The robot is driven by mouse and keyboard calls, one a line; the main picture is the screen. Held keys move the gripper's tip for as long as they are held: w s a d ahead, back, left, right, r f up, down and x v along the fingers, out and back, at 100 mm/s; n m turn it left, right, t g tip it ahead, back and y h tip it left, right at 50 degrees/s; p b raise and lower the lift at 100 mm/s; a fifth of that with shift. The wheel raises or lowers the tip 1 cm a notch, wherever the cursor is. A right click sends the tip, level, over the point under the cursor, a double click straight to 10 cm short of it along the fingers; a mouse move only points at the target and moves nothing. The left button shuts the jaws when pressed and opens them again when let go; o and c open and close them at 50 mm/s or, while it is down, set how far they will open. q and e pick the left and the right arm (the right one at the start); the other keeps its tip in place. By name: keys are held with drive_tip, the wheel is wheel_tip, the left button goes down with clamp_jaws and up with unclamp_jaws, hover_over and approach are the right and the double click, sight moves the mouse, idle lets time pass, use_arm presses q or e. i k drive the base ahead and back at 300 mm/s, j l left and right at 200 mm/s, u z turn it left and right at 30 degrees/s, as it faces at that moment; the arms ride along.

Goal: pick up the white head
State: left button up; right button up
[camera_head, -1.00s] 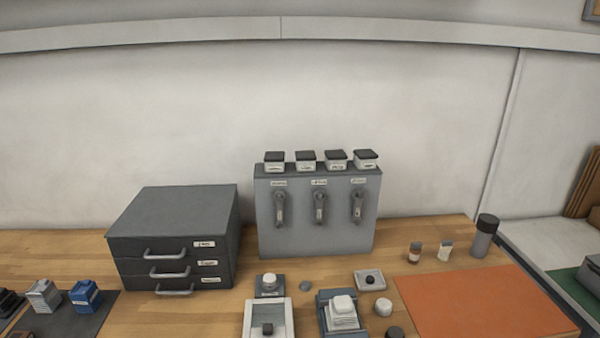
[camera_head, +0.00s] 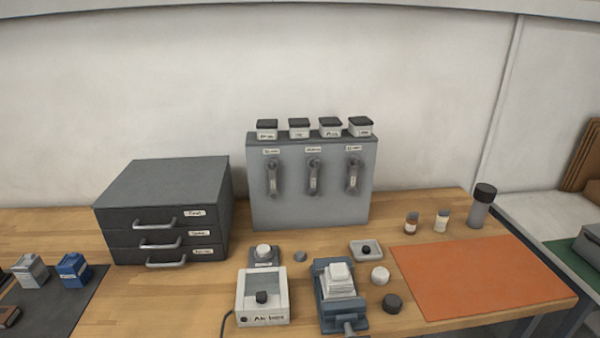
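Several white pieces lie on the wooden bench, and I cannot tell for certain which is the white head. A white stepped block (camera_head: 340,281) sits in a blue-grey vise-like holder (camera_head: 326,314) at the front middle. A small white rounded piece (camera_head: 380,275) lies on the bench just right of it. A white round knob (camera_head: 263,251) sits on a dark grey block (camera_head: 266,263) further left. Neither of my grippers is in view.
A white box with a black knob (camera_head: 250,313) stands left of the holder. A black round piece (camera_head: 392,303) and small tray (camera_head: 359,251) are nearby. The orange mat (camera_head: 480,280) is bare. Grey drawers (camera_head: 160,220) and a grey panel (camera_head: 310,205) stand behind.

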sight(336, 281)
drive_tip(key=i+l+u, duration=0.1)
drive_tip(key=l+u, duration=0.15)
drive_tip(key=l, duration=0.95)
drive_tip(key=l+u, duration=0.3)
drive_tip(key=l, duration=0.9)
drive_tip(key=k+l+u, duration=0.1)
drive_tip(key=l+u, duration=0.15)
drive_tip(key=l, duration=0.95)
